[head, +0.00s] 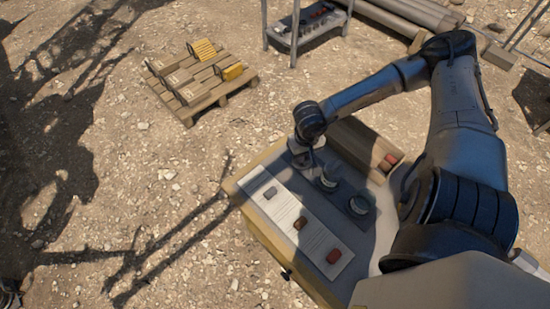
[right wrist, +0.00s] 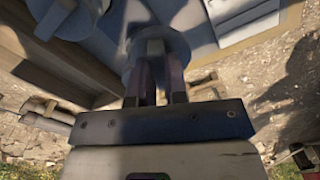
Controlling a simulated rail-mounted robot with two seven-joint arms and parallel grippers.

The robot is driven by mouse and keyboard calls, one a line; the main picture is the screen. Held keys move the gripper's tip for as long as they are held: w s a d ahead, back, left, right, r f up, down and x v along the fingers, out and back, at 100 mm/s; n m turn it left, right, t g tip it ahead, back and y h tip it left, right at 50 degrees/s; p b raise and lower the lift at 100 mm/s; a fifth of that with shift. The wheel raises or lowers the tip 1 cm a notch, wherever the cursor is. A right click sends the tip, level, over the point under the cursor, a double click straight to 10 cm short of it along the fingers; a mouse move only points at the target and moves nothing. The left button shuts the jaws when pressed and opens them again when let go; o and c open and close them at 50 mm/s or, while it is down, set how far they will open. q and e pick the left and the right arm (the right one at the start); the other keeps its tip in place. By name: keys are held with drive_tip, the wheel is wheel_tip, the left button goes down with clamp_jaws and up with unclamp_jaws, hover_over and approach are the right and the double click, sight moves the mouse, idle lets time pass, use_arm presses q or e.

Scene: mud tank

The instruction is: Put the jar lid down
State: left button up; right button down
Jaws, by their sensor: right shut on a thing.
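My right gripper (head: 303,148) is at the far-left end of the dark tray (head: 343,195), low over the table. In the right wrist view the gripper (right wrist: 160,92) is shut on the upright knob of a round grey jar lid (right wrist: 170,48). Whether the lid rests on something or hangs just above it cannot be told. In the head view my gripper mostly hides this lid. Two more round jar tops, one in the middle (head: 328,179) and one nearer (head: 359,204), stand in a row in the tray. My left gripper is not clearly visible.
A white card (head: 280,207) with three small lumps lies on the yellow-edged table (head: 257,226). A wooden box (head: 362,146) with a red item stands behind the tray. A pallet (head: 202,82) and a metal stand (head: 306,22) are farther off on stony ground.

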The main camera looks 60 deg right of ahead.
drive_tip(key=w+f, duration=0.2)
drive_tip(key=w, duration=0.1)
drive_tip(key=w+d+f, duration=0.1)
drive_tip(key=w+f, duration=0.1)
drive_tip(key=w, duration=0.2)
drive_tip(key=w+d+f, duration=0.1)
drive_tip(key=w+f, duration=0.1)
drive_tip(key=w, duration=0.2)
drive_tip(key=shift+f, duration=0.35)
drive_tip(key=shift+s+f, duration=0.1)
drive_tip(key=shift+f, duration=1.95)
drive_tip(key=shift+d+b, duration=0.1)
drive_tip(key=shift+b, duration=0.2)
drive_tip(key=shift+f+b, duration=0.55)
drive_tip(key=shift+b, duration=0.1)
drive_tip(key=c, duration=1.1)
unclamp_jaws()
drive_tip(key=shift+c, duration=0.2)
